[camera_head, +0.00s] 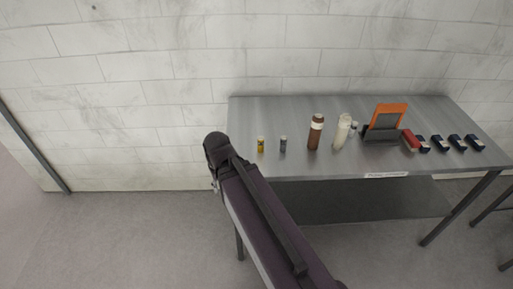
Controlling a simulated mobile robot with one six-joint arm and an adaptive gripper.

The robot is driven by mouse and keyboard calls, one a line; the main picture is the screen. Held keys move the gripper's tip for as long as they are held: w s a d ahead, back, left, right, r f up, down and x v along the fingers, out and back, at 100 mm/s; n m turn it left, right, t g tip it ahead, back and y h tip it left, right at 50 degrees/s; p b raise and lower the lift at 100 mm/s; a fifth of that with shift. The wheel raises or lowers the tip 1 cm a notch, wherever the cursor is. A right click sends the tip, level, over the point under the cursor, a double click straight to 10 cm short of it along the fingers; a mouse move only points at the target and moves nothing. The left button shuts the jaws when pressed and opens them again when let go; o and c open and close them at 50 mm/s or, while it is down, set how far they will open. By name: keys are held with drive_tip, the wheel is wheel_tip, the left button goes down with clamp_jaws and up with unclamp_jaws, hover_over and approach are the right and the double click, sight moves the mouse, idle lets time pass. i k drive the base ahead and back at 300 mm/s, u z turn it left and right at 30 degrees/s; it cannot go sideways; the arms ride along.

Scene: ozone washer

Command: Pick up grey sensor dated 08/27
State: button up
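A small grey cylinder (283,145), which looks like the grey sensor, stands upright near the front left of the steel table (255,112). Its date is too small to read. A similar yellow cylinder (261,145) stands just to its left, apart from it. A dark link of my arm rises from the bottom of the picture to the table's left front corner, left of both cylinders. My gripper cannot be made out in this view.
Right of the cylinders stand a brown bottle (316,132), a white bottle (342,131), an orange and grey holder (387,119), a red item (410,140) and several dark boxes (457,142). A lower shelf (370,203) runs beneath. A tiled wall (150,60) stands behind. The tabletop's back left is clear.

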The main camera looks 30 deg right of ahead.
sight(284, 139)
drive_tip(key=u, duration=0.6)
drive_tip(key=k, duration=0.95)
drive_tip(key=z, duration=1.15)
drive_tip(key=i, duration=1.05)
drive_tip(key=u, duration=0.05)
